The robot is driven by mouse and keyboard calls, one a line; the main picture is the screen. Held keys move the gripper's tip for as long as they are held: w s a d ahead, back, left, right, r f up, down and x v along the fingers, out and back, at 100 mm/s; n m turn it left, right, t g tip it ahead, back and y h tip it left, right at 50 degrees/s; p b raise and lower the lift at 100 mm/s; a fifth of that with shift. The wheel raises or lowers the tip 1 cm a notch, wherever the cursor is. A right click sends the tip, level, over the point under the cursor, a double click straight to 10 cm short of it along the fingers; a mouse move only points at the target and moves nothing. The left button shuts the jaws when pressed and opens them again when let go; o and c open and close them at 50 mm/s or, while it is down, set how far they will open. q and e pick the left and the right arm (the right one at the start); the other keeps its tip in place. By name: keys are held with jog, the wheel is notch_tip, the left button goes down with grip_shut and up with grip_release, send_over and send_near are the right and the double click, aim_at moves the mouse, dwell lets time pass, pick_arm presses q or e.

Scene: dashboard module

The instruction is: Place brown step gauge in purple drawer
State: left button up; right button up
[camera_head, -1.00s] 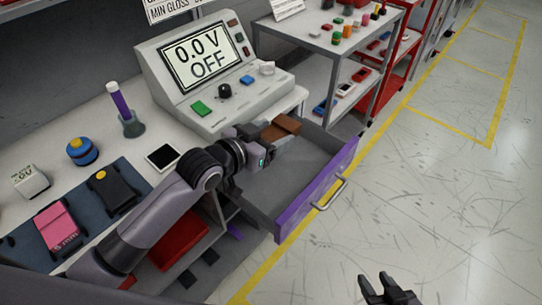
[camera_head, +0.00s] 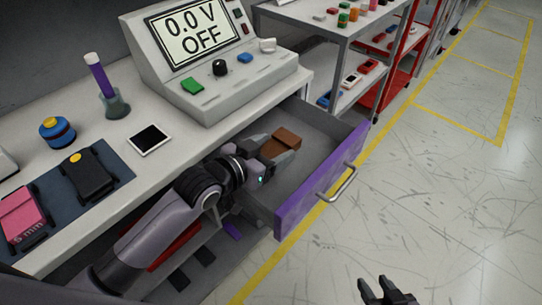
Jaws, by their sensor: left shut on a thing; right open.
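The brown step gauge (camera_head: 286,139) is a small brown block in the head view. My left gripper (camera_head: 277,146) is shut on it and holds it over or inside the open purple drawer. Whether the gauge touches the drawer floor I cannot tell. The purple drawer (camera_head: 305,193) is pulled out from under the workbench; its purple front has a metal handle, and its grey inside looks otherwise empty. My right gripper (camera_head: 386,293) is open and empty at the bottom edge, over the floor, away from the drawer.
The workbench (camera_head: 185,163) carries a meter console (camera_head: 215,65) reading 0.0 V OFF, a flask with a purple tube (camera_head: 107,88), a blue jar (camera_head: 57,132), a black-and-white tablet (camera_head: 150,139) and a mat with pink and black devices. A grey shelf cart (camera_head: 345,50) stands behind the drawer. Floor at right is clear.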

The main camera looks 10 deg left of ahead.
pick_arm(q)
jog(key=shift+f, duration=0.65)
jog(key=shift+f, duration=0.1)
jog(key=o, duration=1.1)
jog(key=shift+c, duration=0.2)
